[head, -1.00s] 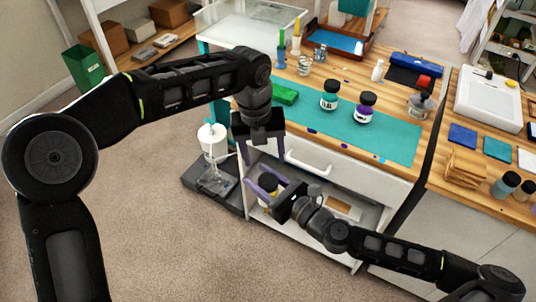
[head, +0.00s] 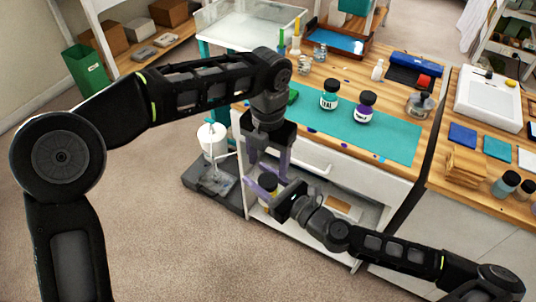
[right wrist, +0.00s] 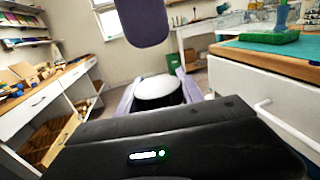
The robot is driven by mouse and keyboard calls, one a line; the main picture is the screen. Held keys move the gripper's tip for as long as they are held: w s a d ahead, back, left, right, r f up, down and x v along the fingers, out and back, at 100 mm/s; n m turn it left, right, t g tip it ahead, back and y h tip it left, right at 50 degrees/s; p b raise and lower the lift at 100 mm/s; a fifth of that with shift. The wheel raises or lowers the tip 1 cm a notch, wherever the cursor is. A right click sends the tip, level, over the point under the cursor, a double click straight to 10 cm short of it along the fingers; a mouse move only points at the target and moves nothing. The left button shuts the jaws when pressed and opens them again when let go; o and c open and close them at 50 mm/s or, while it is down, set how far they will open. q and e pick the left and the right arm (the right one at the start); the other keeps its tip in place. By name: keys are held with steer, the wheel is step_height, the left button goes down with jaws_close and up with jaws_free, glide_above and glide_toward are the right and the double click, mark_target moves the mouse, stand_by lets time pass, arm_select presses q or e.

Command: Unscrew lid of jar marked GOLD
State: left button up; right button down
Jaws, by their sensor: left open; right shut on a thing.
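A small jar (head: 267,182) with a dark lid is held upright in front of the workbench. Its label is mostly hidden and I cannot read it. My right gripper (head: 266,192) is shut on the jar from the side, with purple fingers around its body. In the right wrist view the jar's lid (right wrist: 158,88) shows a bright, shiny top between the fingers. My left gripper (head: 268,168) points down, open, just above the lid, its purple fingers apart. One left finger looms above the lid in the right wrist view.
A jar marked TEAL (head: 328,95) and a purple-labelled jar (head: 365,105) stand on the teal mat (head: 390,140). A green block (head: 293,97) is partly hidden by my left arm. A white drawer and shelf unit (head: 345,180) lies close behind the held jar.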

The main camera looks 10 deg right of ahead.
mark_target(268, 179)
arm_select(q)
step_height(268, 179, down, 6)
steer(key=shift+f, duration=0.1)
stand_by(0.4)
jaws_close()
steer(key=shift+o, duration=0.5)
jaws_free()
steer(key=shift+r, duration=2.25)
steer(key=shift+c, duration=0.4)
